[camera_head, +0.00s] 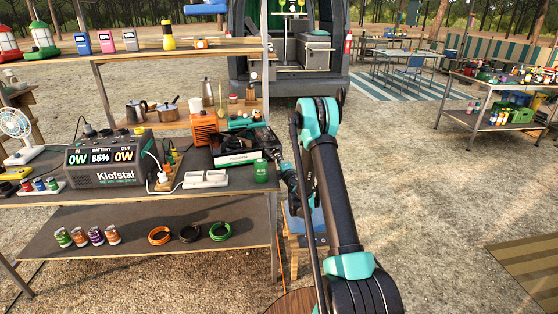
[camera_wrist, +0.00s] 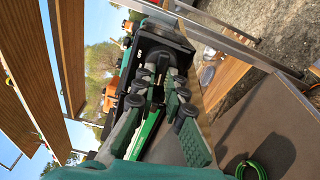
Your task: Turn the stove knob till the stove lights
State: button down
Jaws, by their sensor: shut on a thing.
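The stove (camera_head: 236,158) is a low black and dark green unit with a white label on its front. It stands at the right end of the workbench in the head view. In the wrist view its dark body (camera_wrist: 168,40) lies straight ahead of my fingers, turned on its side. My gripper (camera_head: 277,155) is at the stove's right end. In the wrist view my gripper (camera_wrist: 163,76) has its fingertips close together against the stove's front, shut on what appears to be the knob. The knob itself is hidden by the fingers. I see no flame.
A white power strip (camera_head: 205,179) and a power station (camera_head: 112,160) are to the left. An orange box (camera_head: 204,127) is behind. Open gravel lies right of the bench.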

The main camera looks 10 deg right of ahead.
jog(key=shift+f+n, duration=0.15)
jog(key=shift+n, duration=2.15)
jog(key=c, duration=1.6)
grip_release()
